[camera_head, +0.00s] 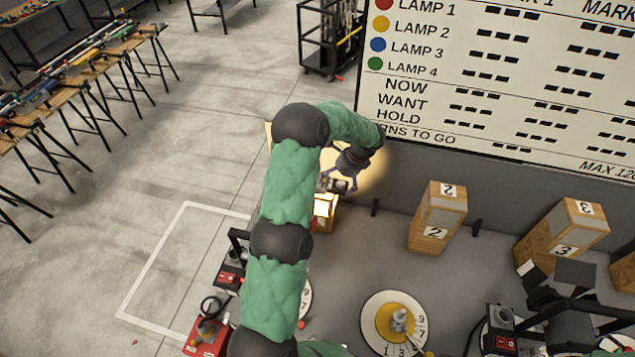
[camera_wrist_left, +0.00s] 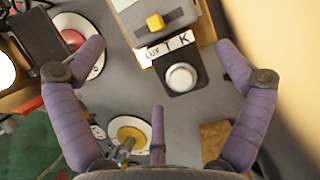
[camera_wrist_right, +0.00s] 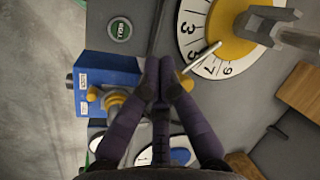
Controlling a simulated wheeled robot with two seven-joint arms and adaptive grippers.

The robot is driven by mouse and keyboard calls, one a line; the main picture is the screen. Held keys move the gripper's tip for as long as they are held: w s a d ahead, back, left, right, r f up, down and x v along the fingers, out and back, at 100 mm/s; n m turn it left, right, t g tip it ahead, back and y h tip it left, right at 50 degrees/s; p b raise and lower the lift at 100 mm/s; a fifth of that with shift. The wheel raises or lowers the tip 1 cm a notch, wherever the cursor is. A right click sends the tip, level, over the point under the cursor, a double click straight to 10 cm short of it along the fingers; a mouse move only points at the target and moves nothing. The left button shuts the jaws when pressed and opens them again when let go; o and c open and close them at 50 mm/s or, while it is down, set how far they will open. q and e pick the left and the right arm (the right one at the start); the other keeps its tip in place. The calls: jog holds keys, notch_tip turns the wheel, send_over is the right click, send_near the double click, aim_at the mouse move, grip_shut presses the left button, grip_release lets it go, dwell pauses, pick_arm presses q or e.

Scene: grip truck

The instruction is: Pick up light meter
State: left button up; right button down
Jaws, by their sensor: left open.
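The light meter is a dark device with a white round dome (camera_wrist_left: 181,77) and a strip lettered LUX, T and K. It lies between the spread fingers of my left gripper (camera_wrist_left: 162,52) in the left wrist view, with no finger clearly touching it. In the head view my left gripper (camera_head: 338,181) hangs over the small dark meter (camera_head: 341,186), on top of a wooden block (camera_head: 324,208); the arm partly hides the block. My right gripper (camera_wrist_right: 160,66) shows in the right wrist view with its fingertips together and nothing seen between them.
Numbered wooden blocks (camera_head: 437,212) stand along the board (camera_head: 500,75). A blue box (camera_wrist_right: 105,82) with yellow knobs is beside my right fingers. Open floor (camera_head: 120,200) is at left.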

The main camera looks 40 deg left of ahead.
pick_arm(q)
jog(key=shift+x, duration=1.45)
jog(key=shift+c, duration=0.3)
jog(key=c, duration=1.4)
